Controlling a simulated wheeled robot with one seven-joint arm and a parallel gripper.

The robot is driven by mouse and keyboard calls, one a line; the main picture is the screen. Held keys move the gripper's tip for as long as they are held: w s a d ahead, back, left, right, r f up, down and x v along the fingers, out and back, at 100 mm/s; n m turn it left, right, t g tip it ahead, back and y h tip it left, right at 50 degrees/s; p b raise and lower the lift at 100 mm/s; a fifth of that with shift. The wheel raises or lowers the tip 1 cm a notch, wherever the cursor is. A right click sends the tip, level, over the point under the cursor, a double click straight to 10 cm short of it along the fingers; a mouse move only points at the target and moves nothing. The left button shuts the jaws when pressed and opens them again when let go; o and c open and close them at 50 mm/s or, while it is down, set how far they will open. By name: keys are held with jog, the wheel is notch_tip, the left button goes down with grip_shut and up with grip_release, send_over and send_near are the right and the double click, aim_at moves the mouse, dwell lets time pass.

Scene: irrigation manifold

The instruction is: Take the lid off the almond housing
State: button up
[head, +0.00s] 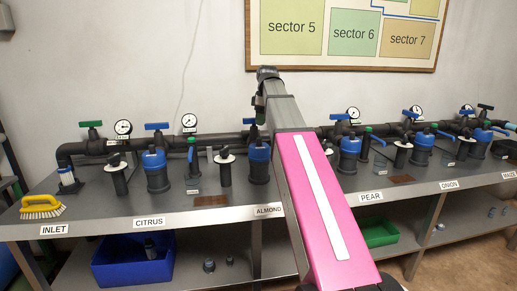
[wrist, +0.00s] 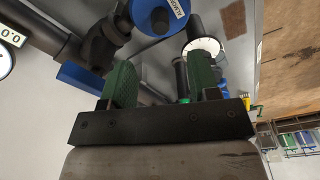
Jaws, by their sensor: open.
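The almond housing (head: 259,173) stands on the bench behind the ALMOND label (head: 269,211). It is dark with a blue lid (head: 259,152), and my arm covers part of its surroundings in the head view. In the wrist view, a round blue part with an almond tag (wrist: 150,22), apparently the lid, is at the top edge, partly cut off. My gripper (wrist: 163,66) has green fingers spread apart with nothing gripped between them. The blue part lies beyond the fingertips, apart from them. In the head view my gripper cannot be made out clearly.
A dark post with a white disc (head: 224,158) stands left of the housing; a white disc (wrist: 205,46) shows near the right finger. A blue valve handle (wrist: 80,78) is by the left finger. Pipes and gauges (head: 189,121) run behind. A yellow brush (head: 42,207) lies far left.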

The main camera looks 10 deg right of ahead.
aim_at(259, 139)
jog(key=f, duration=0.6)
jog(key=a+f, duration=0.1)
jog(key=f, duration=0.2)
jog(key=shift+w+f, duration=0.15)
jog(key=c, duration=1)
